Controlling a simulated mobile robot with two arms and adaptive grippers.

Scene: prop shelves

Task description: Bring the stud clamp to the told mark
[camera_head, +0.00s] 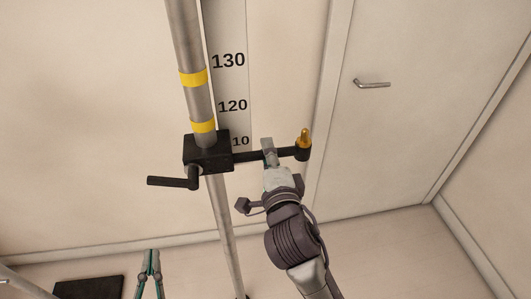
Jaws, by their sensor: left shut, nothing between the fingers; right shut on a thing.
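The stud clamp (203,153) is a black block around the upright metal pole (222,205). A black crank handle (172,182) sticks out to its left. A black arm reaches right and ends in an upright brass stud (304,138). My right gripper (268,150) is shut on the clamp's arm, between block and stud. The scale (231,84) behind the pole reads 130, 120 and a partly hidden "10". The clamp sits beside that lowest number, just below the lower yellow band (203,127). My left gripper (150,254) is shut and empty at the bottom, away from the clamp.
Another yellow band (193,77) is higher on the pole, between 120 and 130. A door with a metal handle (372,84) is in the wall to the right. A dark flat slab (88,287) lies at the lower left. The floor at right looks clear.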

